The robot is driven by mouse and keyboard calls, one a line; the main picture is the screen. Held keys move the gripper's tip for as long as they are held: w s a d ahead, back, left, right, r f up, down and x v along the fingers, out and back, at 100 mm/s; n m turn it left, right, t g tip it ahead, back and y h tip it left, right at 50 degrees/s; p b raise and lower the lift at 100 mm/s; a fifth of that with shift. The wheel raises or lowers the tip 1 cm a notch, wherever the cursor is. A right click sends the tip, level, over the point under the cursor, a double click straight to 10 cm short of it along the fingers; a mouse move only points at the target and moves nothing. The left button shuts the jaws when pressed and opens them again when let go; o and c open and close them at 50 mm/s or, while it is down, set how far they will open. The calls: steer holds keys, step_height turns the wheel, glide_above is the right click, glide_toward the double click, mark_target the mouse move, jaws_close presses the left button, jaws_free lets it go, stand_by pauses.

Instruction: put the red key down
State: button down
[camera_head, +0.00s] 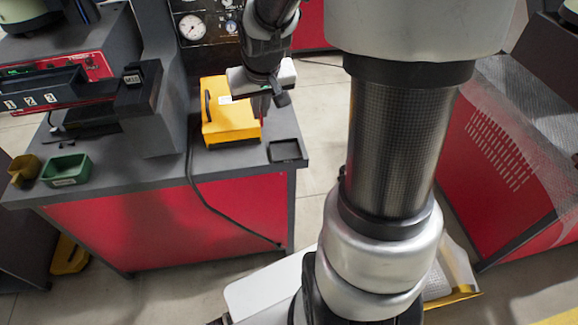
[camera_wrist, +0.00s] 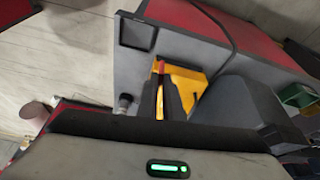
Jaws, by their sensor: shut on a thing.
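My gripper (camera_head: 262,105) is above the grey-topped bench, beside the yellow box-shaped part, in the head view. In the wrist view its dark fingers (camera_wrist: 160,75) are close together, with a small red piece, the red key (camera_wrist: 161,66), showing at their tips. The yellow part (camera_head: 228,112) stands on the bench and also shows behind the fingers in the wrist view (camera_wrist: 186,82).
A shallow black tray (camera_head: 286,151) lies at the bench's front right corner; the wrist view also shows it (camera_wrist: 136,33). A green bin (camera_head: 66,170) and a tan bin (camera_head: 24,170) are at the left. A grey upright housing (camera_head: 160,100) stands left of the yellow part. A dark cable hangs down the bench front.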

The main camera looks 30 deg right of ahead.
steer(key=shift+m, duration=0.8)
steer(key=d+f+b, duration=0.2)
steer(key=f+b, duration=0.1)
steer(key=f, duration=0.2)
steer(key=d+f+b, duration=0.3)
steer(key=f+b, duration=0.1)
steer(key=f, duration=0.1)
steer(key=w+d+f+b, duration=0.1)
steer(key=d+f+b, duration=0.1)
steer(key=f+b, duration=0.2)
step_height(320, 180, down, 2)
steer(key=shift+d+f, duration=0.1)
steer(key=shift+d, duration=0.05)
steer(key=shift+f, duration=0.2)
steer(key=c, duration=1.9)
jaws_free()
steer(key=shift+r, duration=0.1)
steer(key=shift+r, duration=0.1)
